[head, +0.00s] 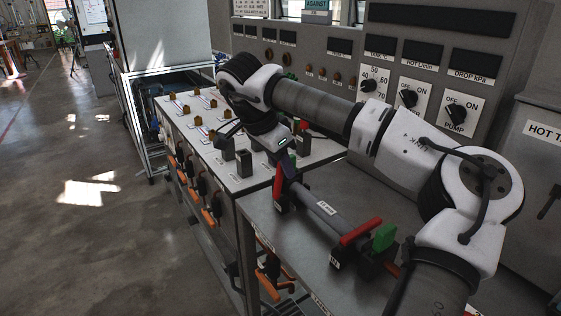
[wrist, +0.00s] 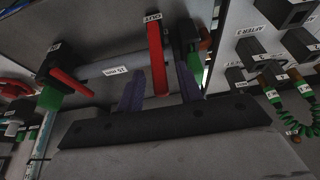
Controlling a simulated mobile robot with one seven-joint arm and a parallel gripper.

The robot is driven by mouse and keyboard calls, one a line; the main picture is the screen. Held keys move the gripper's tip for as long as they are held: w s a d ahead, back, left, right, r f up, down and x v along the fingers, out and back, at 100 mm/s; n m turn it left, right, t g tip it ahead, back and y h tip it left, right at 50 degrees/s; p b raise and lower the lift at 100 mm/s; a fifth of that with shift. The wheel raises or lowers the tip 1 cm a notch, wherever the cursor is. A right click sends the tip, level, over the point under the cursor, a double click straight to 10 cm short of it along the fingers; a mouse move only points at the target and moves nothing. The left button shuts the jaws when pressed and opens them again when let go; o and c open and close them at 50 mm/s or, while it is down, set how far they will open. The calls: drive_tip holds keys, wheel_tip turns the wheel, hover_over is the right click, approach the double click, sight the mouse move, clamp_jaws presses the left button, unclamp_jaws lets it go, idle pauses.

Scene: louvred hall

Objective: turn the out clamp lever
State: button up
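The out clamp's red lever (wrist: 158,62) stands upright in the wrist view, with a small label at its upper end. My gripper (wrist: 160,84) has its two purple fingers apart, one on each side of this lever, with a visible gap on both sides. In the head view my gripper (head: 284,180) points down at the far end of the grey pipe (head: 325,211), marked 25 mm. The pipe also shows in the wrist view (wrist: 115,69).
The near clamp has its own red lever (head: 360,231) and a green block (head: 383,237). A panel (head: 240,165) with several brass fittings and black blocks lies left of the pipe. A control cabinet (head: 408,70) with dials stands behind. Open floor (head: 80,200) lies at left.

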clamp_jaws()
drive_tip(key=w+d+g+y+p, duration=0.1)
drive_tip(key=y+p, duration=0.1)
drive_tip(key=p, duration=0.1)
drive_tip(key=w+d+f+g+y+p, duration=0.1)
drive_tip(key=d+g+y+p, duration=0.1)
drive_tip(key=p, duration=0.1)
drive_tip(key=w+d+g+y+p, duration=0.1)
drive_tip(key=d+y+p, duration=0.1)
drive_tip(key=p, duration=0.2)
drive_tip(key=shift+w+d+f+y, duration=0.1)
drive_tip(key=shift+w+f+y, duration=0.2)
drive_tip(key=shift+w+d+f+g+y+p, duration=0.3)
drive_tip(key=shift+d+f+g+y, duration=0.15)
drive_tip(key=shift+f+g+y, duration=0.25)
drive_tip(key=shift+w+d+f+g+y+p, duration=0.3)
drive_tip(key=shift+d+f+g+y, duration=0.2)
drive_tip(key=shift+y, duration=0.3)
